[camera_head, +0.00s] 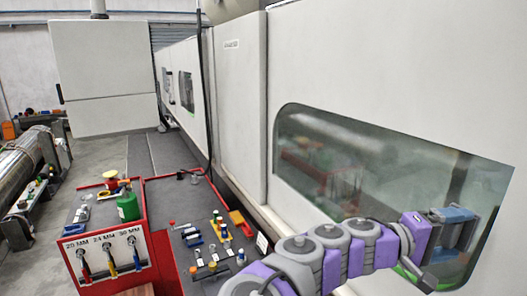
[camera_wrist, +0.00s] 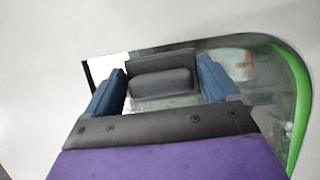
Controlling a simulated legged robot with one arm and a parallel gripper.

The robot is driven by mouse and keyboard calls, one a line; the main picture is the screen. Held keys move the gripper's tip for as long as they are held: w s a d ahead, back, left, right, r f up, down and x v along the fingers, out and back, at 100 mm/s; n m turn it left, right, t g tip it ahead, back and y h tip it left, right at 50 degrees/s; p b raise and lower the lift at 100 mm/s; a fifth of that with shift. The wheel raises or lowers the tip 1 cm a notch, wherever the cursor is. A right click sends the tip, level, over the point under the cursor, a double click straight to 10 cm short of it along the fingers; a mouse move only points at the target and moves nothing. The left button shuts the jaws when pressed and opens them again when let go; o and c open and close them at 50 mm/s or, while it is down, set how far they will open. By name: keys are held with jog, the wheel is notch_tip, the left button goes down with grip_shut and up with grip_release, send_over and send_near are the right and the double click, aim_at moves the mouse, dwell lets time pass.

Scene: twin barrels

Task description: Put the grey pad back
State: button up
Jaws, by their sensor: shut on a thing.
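My gripper (camera_head: 452,232) is raised at the right, in front of the window of the large white machine. In the wrist view, its two blue fingers (camera_wrist: 162,80) stand on either side of a dark grey padded block, which I take to be the grey pad (camera_wrist: 162,86). The gripper is shut on it, and the block spans the gap between the fingers. In the head view I cannot clearly separate the pad from the fingers. The place where the pad belongs cannot be made out.
The white machine (camera_head: 380,60) with its green-edged window (camera_head: 350,165) is close to my gripper. A red-edged tool bench (camera_head: 172,190) with several tools and a green can (camera_head: 128,207) stands at lower left. A metal cylinder (camera_head: 22,165) lies at far left.

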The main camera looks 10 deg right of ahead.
jog(key=shift+s+a+r, duration=0.3)
jog(key=shift+s+a, duration=0.4)
jog(key=shift+a, duration=0.1)
jog(key=shift+w+a, duration=0.2)
jog(key=shift+a, duration=0.05)
jog(key=shift+w+d+f, duration=0.1)
jog(key=shift+w+d, duration=0.05)
jog(key=shift+d+f, duration=0.15)
jog(key=shift+d, duration=0.85)
jog(key=shift+a, duration=1)
jog(key=shift+d, duration=0.8)
jog(key=shift+a, duration=0.65)
jog(key=shift+d, duration=0.5)
jog(key=shift+a, duration=0.35)
